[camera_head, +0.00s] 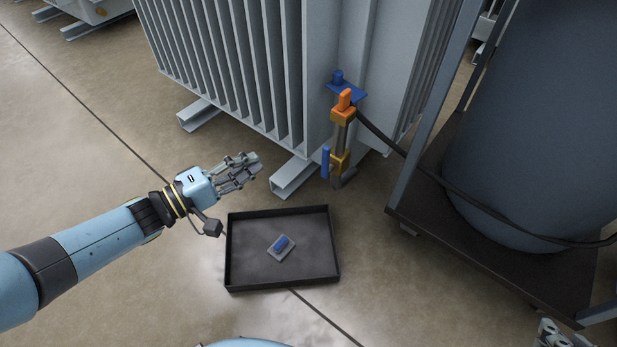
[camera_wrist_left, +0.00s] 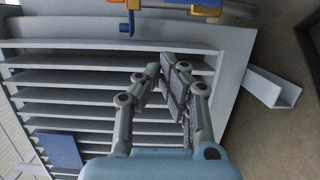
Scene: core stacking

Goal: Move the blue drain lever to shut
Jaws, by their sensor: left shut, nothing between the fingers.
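The blue drain lever (camera_head: 325,162) hangs upright beside the lower brass valve body (camera_head: 341,163), at the foot of the grey transformer. A blue part (camera_wrist_left: 131,18) and brass pipework show at the top edge of the left wrist view, partly cut off. My left gripper (camera_head: 255,161) is shut and empty, left of the lever and apart from it, in front of the transformer's fins. Its closed fingers (camera_wrist_left: 173,72) also show in the left wrist view. My right gripper (camera_head: 555,335) is only partly in view at the bottom right; its jaw state is unclear.
A black hose (camera_head: 400,150) runs right to a dark tank (camera_head: 540,130). A black tray (camera_head: 233,250) holding a small grey-and-blue piece (camera_head: 281,246) lies on the floor. A steel rail (camera_head: 290,178) juts out between gripper and lever.

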